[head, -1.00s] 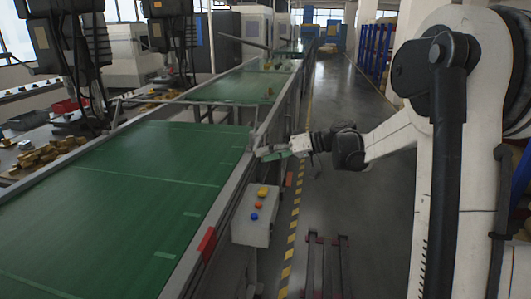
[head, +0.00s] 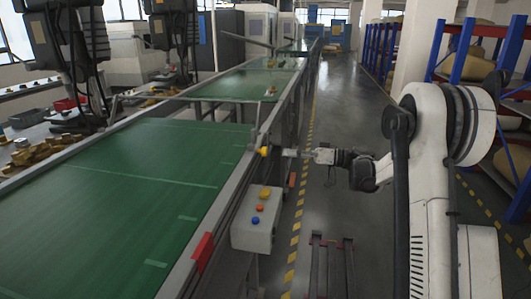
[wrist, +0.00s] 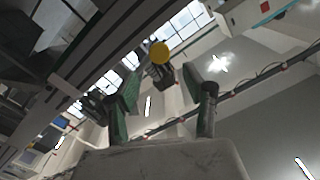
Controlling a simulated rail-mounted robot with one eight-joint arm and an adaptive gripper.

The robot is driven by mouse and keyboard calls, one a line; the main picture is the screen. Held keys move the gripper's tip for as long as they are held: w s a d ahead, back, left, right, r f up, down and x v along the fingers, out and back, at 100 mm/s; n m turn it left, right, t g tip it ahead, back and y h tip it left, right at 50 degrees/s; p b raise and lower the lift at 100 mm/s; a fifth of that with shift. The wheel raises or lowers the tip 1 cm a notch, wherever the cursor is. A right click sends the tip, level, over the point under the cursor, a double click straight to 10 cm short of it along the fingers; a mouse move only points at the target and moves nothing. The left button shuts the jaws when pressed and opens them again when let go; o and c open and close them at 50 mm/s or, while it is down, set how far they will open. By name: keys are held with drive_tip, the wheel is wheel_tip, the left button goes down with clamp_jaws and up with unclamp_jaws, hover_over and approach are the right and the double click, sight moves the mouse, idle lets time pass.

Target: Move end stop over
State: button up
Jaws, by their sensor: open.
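A yellow round knob (head: 264,151) sits at the right side rail of the conveyor in the head view. In the wrist view the knob (wrist: 160,52) shows with a dark block (wrist: 165,76) just below it; it may be the end stop, but I cannot tell for sure. My gripper (head: 288,153) is just right of the knob, apart from it and pointing toward the rail. In the wrist view my gripper (wrist: 168,78) has its two green-faced fingers spread, one on each side of the knob in the picture, with nothing held.
The green conveyor belt (head: 130,185) runs along the left. A control box (head: 254,236) with yellow, red and blue buttons and a red block (head: 203,250) are on its near side. Blue-framed shelves (head: 460,45) stand at the right.

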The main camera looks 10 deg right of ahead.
sight(265, 151)
drive_tip(key=x, duration=0.9)
drive_tip(key=shift+b, duration=0.4)
clamp_jaws()
